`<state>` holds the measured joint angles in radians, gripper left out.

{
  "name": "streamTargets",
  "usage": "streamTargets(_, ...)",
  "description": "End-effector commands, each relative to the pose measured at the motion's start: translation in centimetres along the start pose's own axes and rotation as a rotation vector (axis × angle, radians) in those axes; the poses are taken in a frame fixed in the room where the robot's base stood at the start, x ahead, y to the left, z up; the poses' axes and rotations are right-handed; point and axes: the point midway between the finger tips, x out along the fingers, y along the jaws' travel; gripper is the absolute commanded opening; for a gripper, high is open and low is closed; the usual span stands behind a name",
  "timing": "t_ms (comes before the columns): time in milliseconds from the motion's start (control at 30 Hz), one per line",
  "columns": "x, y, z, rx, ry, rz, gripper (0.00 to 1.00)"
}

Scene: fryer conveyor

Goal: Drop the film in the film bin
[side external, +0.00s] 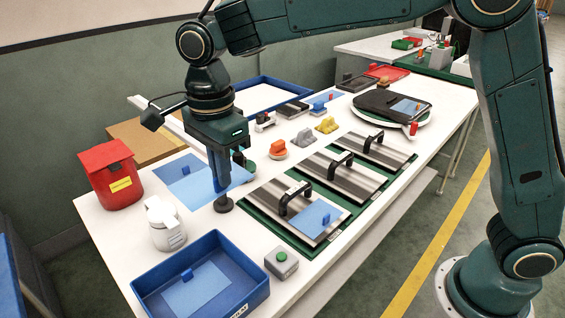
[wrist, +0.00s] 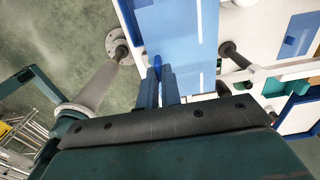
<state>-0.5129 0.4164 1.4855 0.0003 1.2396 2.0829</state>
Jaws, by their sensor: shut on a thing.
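In the side view my gripper (side external: 220,188) points down over the white table. In the wrist view my gripper (wrist: 157,82) has its two fingers shut on a small blue tab of the film. The translucent blue film (wrist: 182,35) spreads past the fingertips; blue sheet (side external: 176,185) also shows beside the gripper in the side view. I cannot tell whether it touches the table. The blue open tray (side external: 258,292) at the front has a small unreadable label and a blue film with a tab lying inside. I cannot tell for certain that this tray is the film bin.
A red container (side external: 110,178) with a yellow label and a white jar (side external: 164,225) stand left. A grey box with a green button (side external: 281,262) is beside the tray. Handled metal plates (side external: 340,178), one bearing blue film, lie right. Small coloured pieces stand behind.

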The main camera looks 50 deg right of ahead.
Motion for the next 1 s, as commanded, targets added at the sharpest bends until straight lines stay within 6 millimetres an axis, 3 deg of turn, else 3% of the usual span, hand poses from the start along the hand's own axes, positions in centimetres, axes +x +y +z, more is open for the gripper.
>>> streamTargets(100, 0.0, 1.5, 3.0, -0.006, 0.0, 0.0, 0.0)
streamTargets(433, 0.1, 5.1, 8.5, -0.005, 0.0, 0.0, 0.0)
streamTargets(800, 8.2, 4.8, 8.0, 0.0, 0.003, 0.004, 0.0)
streamTargets(1000, 10.7, 4.8, 8.1, 0.0, 0.001, 0.001, 0.0)
